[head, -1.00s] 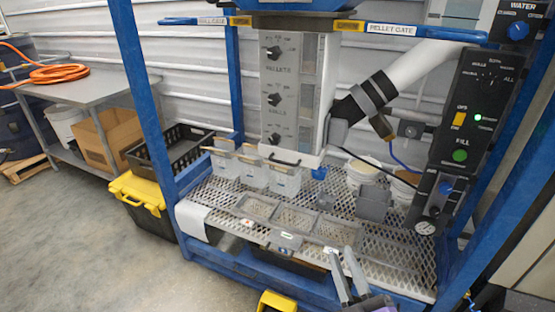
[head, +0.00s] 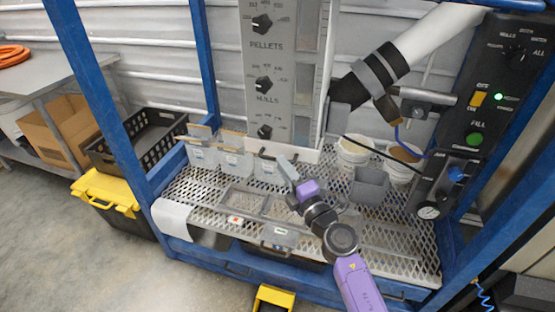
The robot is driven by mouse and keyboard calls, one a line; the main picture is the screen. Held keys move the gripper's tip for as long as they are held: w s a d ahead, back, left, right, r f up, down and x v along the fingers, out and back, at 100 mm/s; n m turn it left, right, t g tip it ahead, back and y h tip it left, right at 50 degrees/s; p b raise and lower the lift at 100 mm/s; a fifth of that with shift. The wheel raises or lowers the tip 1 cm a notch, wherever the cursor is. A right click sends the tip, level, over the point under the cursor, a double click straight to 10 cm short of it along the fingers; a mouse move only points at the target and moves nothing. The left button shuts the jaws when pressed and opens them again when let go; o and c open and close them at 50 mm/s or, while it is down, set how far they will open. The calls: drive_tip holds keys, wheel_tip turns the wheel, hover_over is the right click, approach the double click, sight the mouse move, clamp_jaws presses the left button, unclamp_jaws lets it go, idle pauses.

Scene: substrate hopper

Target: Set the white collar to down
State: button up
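A white pipe (head: 436,46) slants down from the upper right to a black sleeve (head: 349,90). A grey band (head: 376,72) wraps the black sleeve. I cannot tell for sure which part is the white collar. My gripper (head: 287,168) is over the mesh shelf, just in front of the foot of the grey dial panel (head: 283,50), below and left of the sleeve. Its grey fingers show nearly edge-on, so the gap between them cannot be seen. Nothing clearly shows in its grasp.
Clear bins (head: 232,158) stand left of my gripper, and white buckets (head: 352,153) and a grey box (head: 369,186) to its right. A control panel (head: 490,95) is at the right. Blue frame posts (head: 102,90) bound the mesh shelf (head: 385,235).

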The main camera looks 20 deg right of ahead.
drive_tip(key=shift+b+x, duration=0.3)
drive_tip(key=shift+x, duration=1.4)
clamp_jaws()
